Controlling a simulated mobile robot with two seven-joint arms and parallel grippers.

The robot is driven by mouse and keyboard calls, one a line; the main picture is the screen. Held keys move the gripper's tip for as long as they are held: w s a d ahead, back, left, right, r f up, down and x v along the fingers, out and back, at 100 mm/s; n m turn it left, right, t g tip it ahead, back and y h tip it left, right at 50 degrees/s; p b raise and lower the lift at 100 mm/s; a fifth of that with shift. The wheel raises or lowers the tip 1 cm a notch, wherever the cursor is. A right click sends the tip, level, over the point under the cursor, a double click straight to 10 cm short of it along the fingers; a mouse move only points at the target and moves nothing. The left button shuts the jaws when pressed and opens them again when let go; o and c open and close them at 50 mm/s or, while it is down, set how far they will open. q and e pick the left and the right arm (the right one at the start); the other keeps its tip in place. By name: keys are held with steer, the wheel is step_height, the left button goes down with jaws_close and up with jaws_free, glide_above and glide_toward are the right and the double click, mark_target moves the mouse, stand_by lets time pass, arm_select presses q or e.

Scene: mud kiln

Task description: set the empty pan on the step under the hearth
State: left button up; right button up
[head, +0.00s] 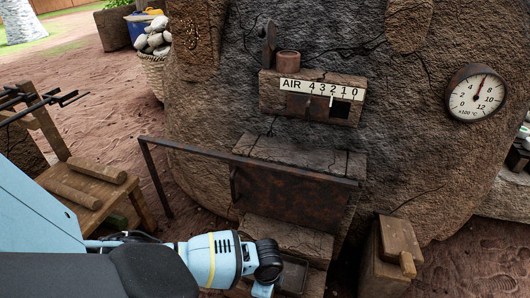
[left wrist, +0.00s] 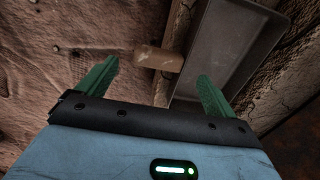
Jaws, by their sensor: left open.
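The pan (left wrist: 232,45) is a shallow grey rectangular tray, and its visible inside is empty. In the head view a dark part of the pan (head: 293,277) shows low in front of the hearth, just right of my left gripper (head: 264,285). A short wooden grip (left wrist: 158,58) juts out at its left edge in the left wrist view. My left gripper (left wrist: 158,85) is open, its green fingers apart and nothing between them. The stone step (head: 288,235) lies below the rusty hearth door (head: 290,200). My right gripper is out of view.
A rusty rail (head: 250,162) runs in front of the hearth. A wooden block (head: 392,255) stands on the right, a wooden rack (head: 85,190) on the left. The kiln carries an air slide (head: 318,95) and a dial (head: 475,93). Bare ground lies left of the kiln.

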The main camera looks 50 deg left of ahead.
arm_select(q)
step_height(320, 180, up, 8)
steer(key=p, duration=0.3)
steer(key=shift+s, duration=0.15)
